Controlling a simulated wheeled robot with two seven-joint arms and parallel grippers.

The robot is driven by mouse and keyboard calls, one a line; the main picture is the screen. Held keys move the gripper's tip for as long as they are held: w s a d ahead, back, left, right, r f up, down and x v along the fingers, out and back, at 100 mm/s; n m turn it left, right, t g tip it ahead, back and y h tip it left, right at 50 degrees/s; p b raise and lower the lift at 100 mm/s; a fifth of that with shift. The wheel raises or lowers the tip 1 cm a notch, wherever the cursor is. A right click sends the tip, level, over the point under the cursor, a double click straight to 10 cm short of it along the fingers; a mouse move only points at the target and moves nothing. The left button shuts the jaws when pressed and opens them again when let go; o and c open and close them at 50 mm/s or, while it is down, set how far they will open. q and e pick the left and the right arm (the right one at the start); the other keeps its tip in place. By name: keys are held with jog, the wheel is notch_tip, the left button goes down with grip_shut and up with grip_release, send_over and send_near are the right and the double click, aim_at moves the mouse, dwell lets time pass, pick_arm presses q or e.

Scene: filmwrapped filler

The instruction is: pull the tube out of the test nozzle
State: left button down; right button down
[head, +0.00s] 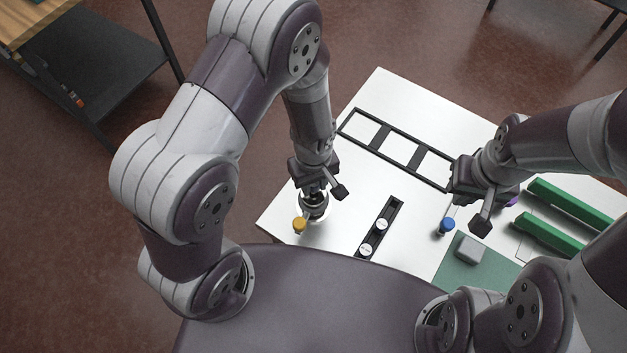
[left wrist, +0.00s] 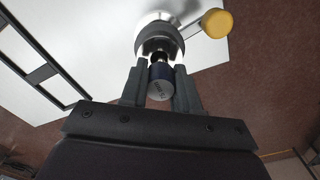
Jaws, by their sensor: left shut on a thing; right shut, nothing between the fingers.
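The test nozzle (head: 313,213) is a round fitting with a yellow knob (head: 299,224) at the left front of the white table. The left wrist view shows the nozzle (left wrist: 158,38) just beyond the fingertips. My left gripper (head: 316,192) is right above it, shut on the tube (left wrist: 160,86), which has a dark blue side and a pale, lettered end face. The tube lines up with the nozzle; I cannot tell whether its far end is still inside. In the head view my fingers mostly hide the tube. My right gripper (head: 471,207) is shut and empty above the table's right half.
A narrow black rack (head: 392,206) holds pale-topped pieces in the middle. A black frame (head: 375,133) lies behind. A blue-topped piece (head: 447,225) stands near my right gripper. A grey block (head: 470,249) sits on a green mat (head: 490,268); green bars (head: 570,203) lie right.

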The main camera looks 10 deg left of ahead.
pick_arm(q)
jog(key=shift+r+p, duration=0.55)
jog(key=shift+r, duration=0.1)
jog(key=shift+r+p, duration=4.25)
jog(key=shift+r, duration=0.45)
